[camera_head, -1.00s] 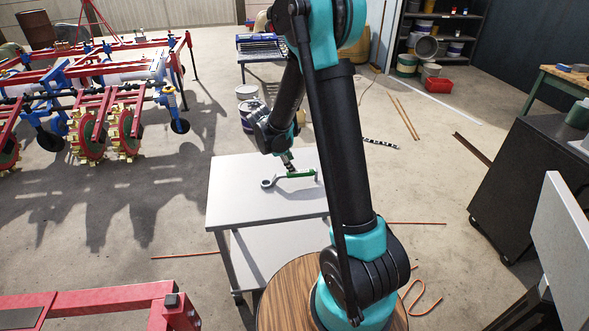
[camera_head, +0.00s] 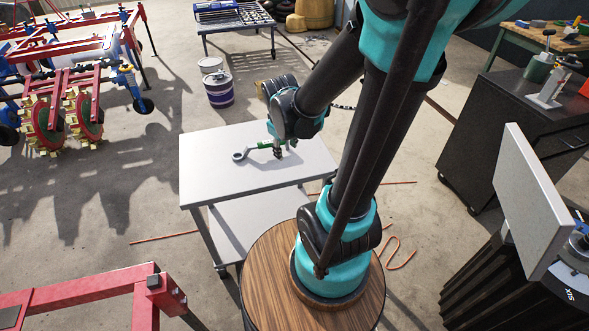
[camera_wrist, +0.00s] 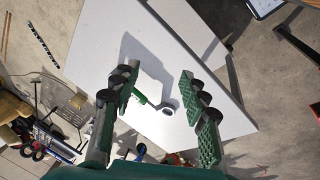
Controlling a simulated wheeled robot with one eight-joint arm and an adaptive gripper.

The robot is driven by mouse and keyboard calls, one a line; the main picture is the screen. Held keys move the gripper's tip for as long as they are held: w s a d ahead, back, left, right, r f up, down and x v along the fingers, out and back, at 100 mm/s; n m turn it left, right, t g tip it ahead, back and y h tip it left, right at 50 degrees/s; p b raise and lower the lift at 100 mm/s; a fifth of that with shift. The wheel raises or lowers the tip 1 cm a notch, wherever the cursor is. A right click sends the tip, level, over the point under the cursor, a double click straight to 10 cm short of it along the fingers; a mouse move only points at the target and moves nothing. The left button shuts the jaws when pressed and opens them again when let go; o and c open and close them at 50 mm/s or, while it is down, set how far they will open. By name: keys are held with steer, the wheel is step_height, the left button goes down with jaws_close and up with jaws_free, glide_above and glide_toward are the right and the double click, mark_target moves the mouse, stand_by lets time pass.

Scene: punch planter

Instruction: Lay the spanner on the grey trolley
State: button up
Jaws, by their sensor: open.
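The spanner (camera_head: 258,148) has a grey ring end and a green handle. It appears to lie on the pale top of the grey trolley (camera_head: 215,180), near the middle. In the wrist view the spanner (camera_wrist: 167,109) shows between my fingers, and the left finger hides part of its handle; the trolley top (camera_wrist: 105,45) spreads behind. My gripper (camera_wrist: 158,76) is open, with its fingers apart on either side of the spanner and not closed on it. In the head view my gripper (camera_head: 279,150) is low over the trolley, at the handle's right end.
The trolley has a lower shelf (camera_head: 245,220). A round wooden top (camera_head: 262,275) stands close in front. Paint buckets (camera_head: 218,90) stand behind the trolley. Red farm machinery (camera_head: 70,100) is at the left, a dark cabinet (camera_head: 500,130) at the right. Thin orange rods lie on the floor.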

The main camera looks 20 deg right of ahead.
steer(key=s+f+m+y, duration=0.1)
steer(key=s+m, duration=0.5)
steer(key=s, duration=0.2)
steer(key=shift+s+f+t, duration=0.3)
steer(key=shift+f+t, duration=0.1)
steer(key=shift+d, duration=0.15)
